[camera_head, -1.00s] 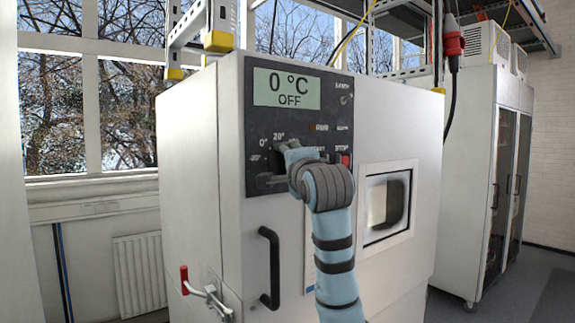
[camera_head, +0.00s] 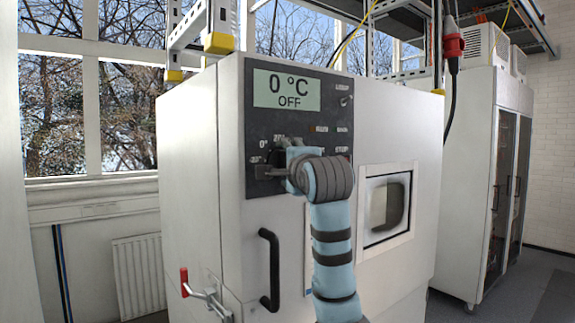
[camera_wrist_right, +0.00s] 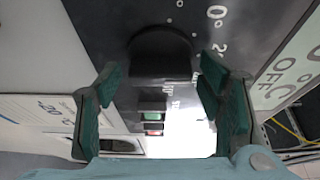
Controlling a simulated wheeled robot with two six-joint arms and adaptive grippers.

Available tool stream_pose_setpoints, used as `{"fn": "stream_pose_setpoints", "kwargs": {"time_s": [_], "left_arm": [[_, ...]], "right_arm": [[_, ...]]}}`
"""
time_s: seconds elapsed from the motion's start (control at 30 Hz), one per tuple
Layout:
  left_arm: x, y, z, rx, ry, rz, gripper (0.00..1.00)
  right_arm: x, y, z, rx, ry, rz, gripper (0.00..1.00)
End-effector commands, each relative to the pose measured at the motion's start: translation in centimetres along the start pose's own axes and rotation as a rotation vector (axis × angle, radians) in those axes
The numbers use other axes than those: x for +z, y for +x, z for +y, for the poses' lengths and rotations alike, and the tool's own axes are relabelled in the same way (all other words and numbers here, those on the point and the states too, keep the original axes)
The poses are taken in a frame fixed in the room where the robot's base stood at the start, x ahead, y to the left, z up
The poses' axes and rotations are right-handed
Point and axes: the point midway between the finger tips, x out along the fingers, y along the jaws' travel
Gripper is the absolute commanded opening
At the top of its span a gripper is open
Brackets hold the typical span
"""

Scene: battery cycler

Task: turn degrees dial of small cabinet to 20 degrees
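The small cabinet (camera_head: 190,170) is white with a dark control panel (camera_head: 335,110). Its display (camera_head: 287,89) reads 0 °C and OFF. My right gripper (camera_head: 279,160) is at the lower left of the panel and hides the degrees dial in the head view. In the right wrist view the dial is a black knob (camera_wrist_right: 160,52), with a 0° mark near it and a partly hidden 2 beside that. My right gripper's teal-padded fingers (camera_wrist_right: 160,70) are spread on either side of the knob, with small visible gaps. The dial's pointer cannot be made out. My left gripper is out of view.
Green and red buttons (camera_wrist_right: 152,124) sit beyond the knob in the wrist view. A black door handle (camera_head: 269,270) and a red-tipped latch (camera_head: 184,282) are below the panel. A window (camera_head: 387,207) is at the right. A tall cabinet (camera_head: 480,180) stands behind.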

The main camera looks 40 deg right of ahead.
Motion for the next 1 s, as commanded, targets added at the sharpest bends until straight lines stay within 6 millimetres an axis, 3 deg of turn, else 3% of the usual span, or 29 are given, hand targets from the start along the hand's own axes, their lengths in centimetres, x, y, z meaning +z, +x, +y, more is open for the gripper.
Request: {"fn": "stream_pose_setpoints", "kwargs": {"time_s": [0.37,0.73,0.87,1.0], "left_arm": [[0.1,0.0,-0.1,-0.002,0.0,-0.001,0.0],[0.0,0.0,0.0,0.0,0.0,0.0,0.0],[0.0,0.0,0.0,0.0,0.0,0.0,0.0],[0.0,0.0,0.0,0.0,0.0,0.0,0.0]], "right_arm": [[0.0,-0.7,-0.1,-0.004,0.0,0.0,0.67],[0.0,-9.8,-0.1,-0.006,0.0,-0.001,0.67],[0.0,-11.5,0.0,-0.004,0.001,0.0,0.67],[0.0,-11.9,0.1,-0.002,0.0,0.0,0.67]]}}
